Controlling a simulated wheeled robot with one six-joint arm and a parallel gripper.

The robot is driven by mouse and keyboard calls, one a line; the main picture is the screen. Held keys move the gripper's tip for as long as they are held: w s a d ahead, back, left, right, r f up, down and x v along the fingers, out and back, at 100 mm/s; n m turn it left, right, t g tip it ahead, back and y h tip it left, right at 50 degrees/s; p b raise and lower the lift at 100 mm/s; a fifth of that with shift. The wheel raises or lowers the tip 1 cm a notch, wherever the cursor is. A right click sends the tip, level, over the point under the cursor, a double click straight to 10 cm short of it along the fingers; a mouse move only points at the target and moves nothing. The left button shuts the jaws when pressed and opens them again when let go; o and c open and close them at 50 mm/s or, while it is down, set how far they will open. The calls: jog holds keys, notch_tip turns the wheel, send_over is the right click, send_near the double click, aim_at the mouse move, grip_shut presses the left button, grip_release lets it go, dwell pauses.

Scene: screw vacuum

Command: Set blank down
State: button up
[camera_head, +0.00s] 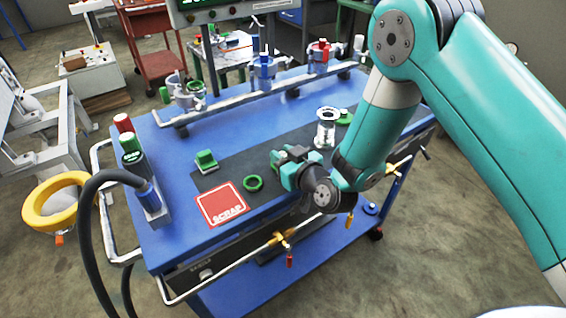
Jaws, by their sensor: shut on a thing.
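My gripper (283,157) is low over the dark mat (232,168) on the blue table, at the lower middle of the view. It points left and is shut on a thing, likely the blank. Its jaws and wrist mostly hide that thing, so I cannot tell its shape or whether it touches the mat. A green ring (253,183) lies flat just left of the gripper. A green block (206,160) stands farther left. A red square marked SCRAP (222,204) lies at the mat's front left.
A silver flanged cylinder (326,127) stands behind the gripper, beside another green part (345,117). A rail with clamp fixtures (263,70) runs along the back. The mat between block and ring is clear.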

jog(key=shift+f+b, duration=0.35)
jog(key=shift+f, duration=0.15)
